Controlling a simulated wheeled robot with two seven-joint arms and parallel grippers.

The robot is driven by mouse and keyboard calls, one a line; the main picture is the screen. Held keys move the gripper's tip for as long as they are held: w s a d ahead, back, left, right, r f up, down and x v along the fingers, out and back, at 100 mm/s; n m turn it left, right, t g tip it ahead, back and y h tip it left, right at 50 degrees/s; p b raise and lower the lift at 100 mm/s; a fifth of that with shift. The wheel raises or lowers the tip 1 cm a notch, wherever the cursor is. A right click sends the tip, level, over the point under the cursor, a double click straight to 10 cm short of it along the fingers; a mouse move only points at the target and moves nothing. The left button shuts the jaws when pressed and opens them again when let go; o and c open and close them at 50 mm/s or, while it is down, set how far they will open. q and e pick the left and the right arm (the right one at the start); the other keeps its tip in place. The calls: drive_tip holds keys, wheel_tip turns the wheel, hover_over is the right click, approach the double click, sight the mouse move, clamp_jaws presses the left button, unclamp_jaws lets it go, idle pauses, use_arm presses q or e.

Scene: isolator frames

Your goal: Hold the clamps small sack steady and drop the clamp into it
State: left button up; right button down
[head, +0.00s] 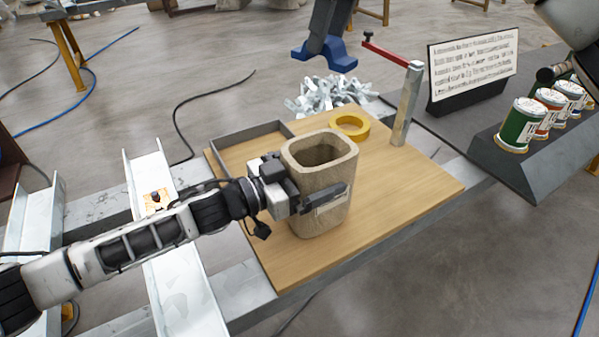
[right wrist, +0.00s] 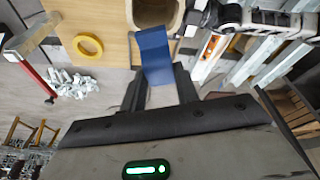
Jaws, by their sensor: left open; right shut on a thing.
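The small sack (head: 318,180), beige, open-topped and seemingly empty, stands upright on the wooden board; its rim also shows in the right wrist view (right wrist: 154,13). My left gripper (head: 312,203) is open at the sack's near left side, with one dark finger across its front. The other finger is hidden, and I cannot tell whether they touch. My right gripper (head: 325,38) comes down from the top edge, beyond the sack. It is shut on the blue clamp (head: 327,55), held in the air.
A pile of grey metal pieces (head: 325,93) lies behind. A sign (head: 475,68) and several cans (head: 520,125) stand at right.

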sight(344, 60)
use_arm(q)
drive_tip(key=c, duration=0.8)
drive_tip(key=shift+c, duration=0.2)
use_arm(e)
wheel_tip(344, 60, down, 13)
idle(1.0)
drive_tip(key=c, duration=1)
unclamp_jaws()
drive_tip(key=shift+o, duration=0.2)
drive_tip(key=v, duration=1.2)
drive_tip(key=shift+r, duration=0.1)
